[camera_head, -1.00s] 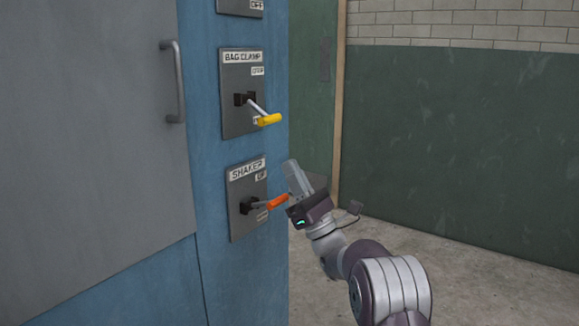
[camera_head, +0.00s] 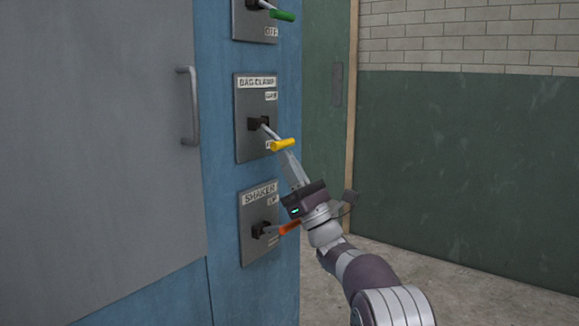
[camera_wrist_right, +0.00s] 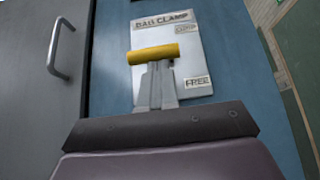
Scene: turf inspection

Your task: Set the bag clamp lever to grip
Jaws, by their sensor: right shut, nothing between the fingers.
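The bag clamp lever has a yellow handle (camera_head: 283,145) on a metal rod and stands out from its grey plate (camera_head: 246,142), slanting down toward the lower label. In the right wrist view, the yellow handle (camera_wrist_right: 153,54) lies across the fingertips. The plate's upper label (camera_wrist_right: 185,30) appears to read GRIP, and the lower label (camera_wrist_right: 197,82) reads FREE. My right gripper (camera_head: 290,160) is shut and empty, with its fingertips just below the handle, close to or touching it; I cannot tell which. My left gripper is not in view.
Above is a lever with a green handle (camera_head: 282,15). A grey door with a bar handle (camera_head: 189,106) is at left. The floor at right (camera_head: 460,285) is clear.

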